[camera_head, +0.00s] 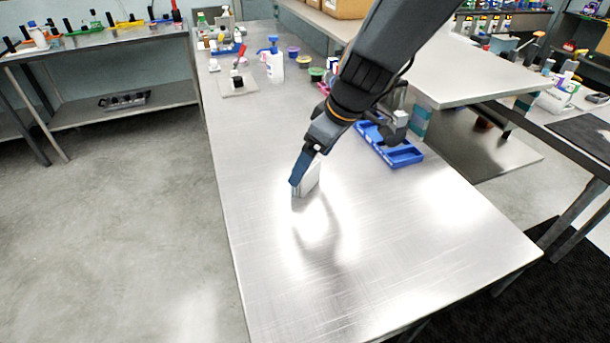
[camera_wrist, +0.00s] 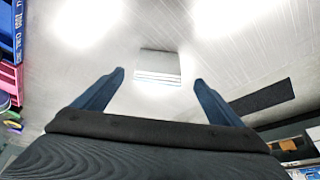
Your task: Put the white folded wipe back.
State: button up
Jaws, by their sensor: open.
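The white folded wipe (camera_head: 308,184) is on the metal table, just by my gripper's fingertips, and appears to stand on edge. In the wrist view the wipe (camera_wrist: 158,66) shows as a small pale block with layered folds along its near edge. It lies between the lines of my two blue fingers, a little beyond their tips, with a gap on both sides. My gripper (camera_wrist: 158,82) is open and empty. In the head view my gripper (camera_head: 298,178) points down at the wipe and partly covers it.
A blue compartment tray (camera_head: 405,157) lies to the right, partly behind my arm. Bottles (camera_head: 275,66), small tubs and a board with a dark jar (camera_head: 237,84) stand toward the far end. The table's front is clear. A pink item (camera_wrist: 10,78) shows at the wrist view's left edge.

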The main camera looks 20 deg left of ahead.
aim_at(306, 178)
jog(key=shift+p+x, duration=0.4)
jog(key=shift+x, duration=1.4)
jog(key=shift+w, duration=0.1)
jog(key=c, duration=1.2)
